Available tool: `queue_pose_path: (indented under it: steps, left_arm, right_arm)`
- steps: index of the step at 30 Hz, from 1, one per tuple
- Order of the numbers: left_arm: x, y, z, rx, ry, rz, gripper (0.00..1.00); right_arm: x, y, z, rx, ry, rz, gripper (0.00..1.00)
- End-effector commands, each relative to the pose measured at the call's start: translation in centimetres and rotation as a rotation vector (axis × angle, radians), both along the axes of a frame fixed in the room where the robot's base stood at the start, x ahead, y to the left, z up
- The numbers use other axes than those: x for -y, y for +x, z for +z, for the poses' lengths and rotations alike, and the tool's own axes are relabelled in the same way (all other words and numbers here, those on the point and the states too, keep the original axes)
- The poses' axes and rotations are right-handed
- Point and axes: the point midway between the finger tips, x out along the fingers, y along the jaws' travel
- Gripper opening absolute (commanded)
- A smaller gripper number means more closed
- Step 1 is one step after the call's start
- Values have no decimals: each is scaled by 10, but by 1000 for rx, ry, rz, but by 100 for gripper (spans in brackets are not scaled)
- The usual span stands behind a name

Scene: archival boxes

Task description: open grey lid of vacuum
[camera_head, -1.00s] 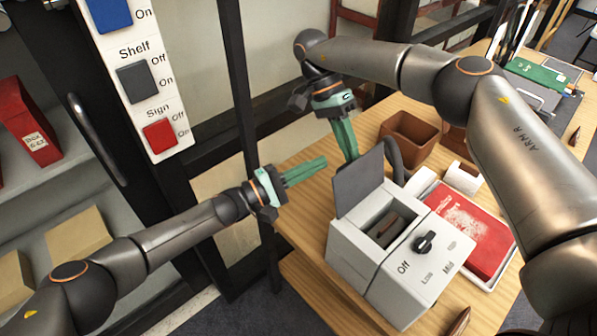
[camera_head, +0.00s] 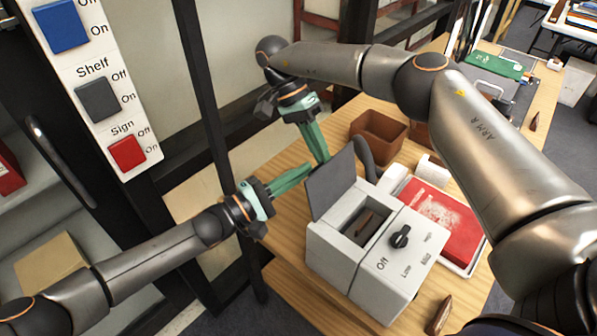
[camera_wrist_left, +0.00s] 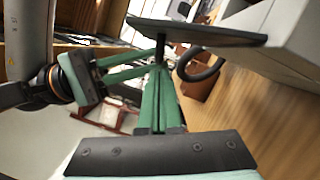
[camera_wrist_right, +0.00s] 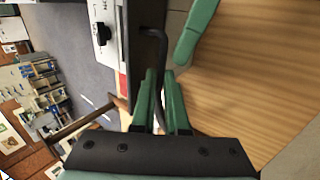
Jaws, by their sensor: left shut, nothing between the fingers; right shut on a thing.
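The vacuum is a white box (camera_head: 330,255) with a dial on top, on the wooden table. Its grey lid (camera_head: 332,184) stands raised, roughly upright, along the left side of the opening; a dark object lies inside. My right gripper (camera_head: 323,158) is shut at the lid's outer face. In the left wrist view its fingers reach a small dark post (camera_wrist_left: 160,50) under the lid (camera_wrist_left: 195,33), but the exact contact is partly hidden. My left gripper (camera_head: 308,169) is shut and empty, its tips close to the lid and the right fingers. Its finger shows in the right wrist view (camera_wrist_right: 195,30).
A switch panel (camera_head: 100,95) and dark frame stand at left. Bare tabletop lies left of the vacuum.

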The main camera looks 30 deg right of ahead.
Motion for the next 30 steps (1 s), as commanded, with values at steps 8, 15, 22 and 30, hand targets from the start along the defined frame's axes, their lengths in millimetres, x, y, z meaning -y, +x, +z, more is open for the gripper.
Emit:
queue_pose_path:
  steps: [8,15,22,30]
  left_arm:
    - [4,-11,7,51,19,-3,0]
    - [7,-15,9,57,14,-12,0]
    - [8,-16,10,57,14,-15,0]
    - [7,-14,9,56,17,-10,0]
  right_arm:
    - [-1,-1,-6,-4,3,3,0]
    - [-1,-1,-6,-4,2,3,0]
    - [-1,-1,-4,-1,2,2,36]
    - [-1,0,-2,1,3,1,42]
